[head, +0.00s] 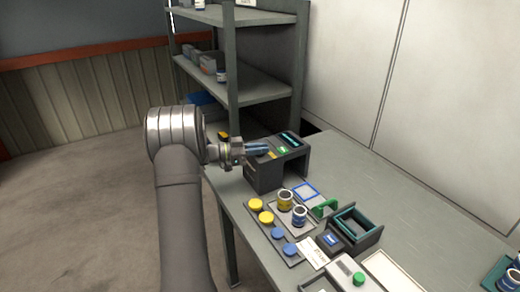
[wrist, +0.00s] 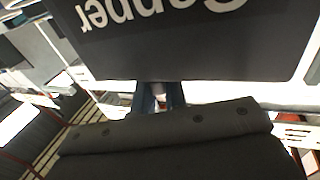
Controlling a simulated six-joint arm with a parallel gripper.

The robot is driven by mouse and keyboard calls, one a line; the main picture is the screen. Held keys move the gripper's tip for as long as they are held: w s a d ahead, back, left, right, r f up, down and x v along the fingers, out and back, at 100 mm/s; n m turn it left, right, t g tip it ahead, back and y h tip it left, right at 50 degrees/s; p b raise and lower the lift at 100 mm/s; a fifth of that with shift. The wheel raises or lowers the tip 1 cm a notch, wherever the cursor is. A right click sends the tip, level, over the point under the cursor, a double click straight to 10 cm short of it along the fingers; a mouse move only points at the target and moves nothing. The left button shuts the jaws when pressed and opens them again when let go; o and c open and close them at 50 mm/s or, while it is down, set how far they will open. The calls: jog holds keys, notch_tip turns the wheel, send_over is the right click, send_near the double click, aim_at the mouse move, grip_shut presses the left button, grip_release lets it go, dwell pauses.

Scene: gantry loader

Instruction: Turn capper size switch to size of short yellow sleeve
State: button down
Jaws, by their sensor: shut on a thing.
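The dark capper (head: 262,178) stands at the back left of the table, with a small lit display and a green light on top. Its upside-down "Capper" lettering shows in the wrist view (wrist: 150,50). My gripper (head: 262,148) is at the capper's upper left side, its blue-grey fingers shut on the size switch, which they hide. The fingers also show in the wrist view (wrist: 160,97), close to the capper's edge. The switch setting cannot be read. A short sleeve with a yellow band (head: 285,203) stands upright in front of the capper.
A blue-banded sleeve (head: 299,217) stands beside the yellow one. A strip of yellow and blue caps (head: 266,217) lies to their left. A teal-rimmed bin (head: 355,222) and a green handle (head: 325,207) are to the right. Shelves (head: 236,80) rise behind the capper.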

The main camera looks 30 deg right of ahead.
jog(key=shift+r, duration=0.1)
dwell(0.3)
jog(key=c, duration=1.5)
grip_release()
jog(key=shift+o, duration=0.2)
jog(key=v, duration=1.7)
jog(key=shift+w, duration=0.25)
jog(key=shift+a, duration=0.1)
jog(key=x, duration=1.6)
jog(key=shift+s+a, duration=0.15)
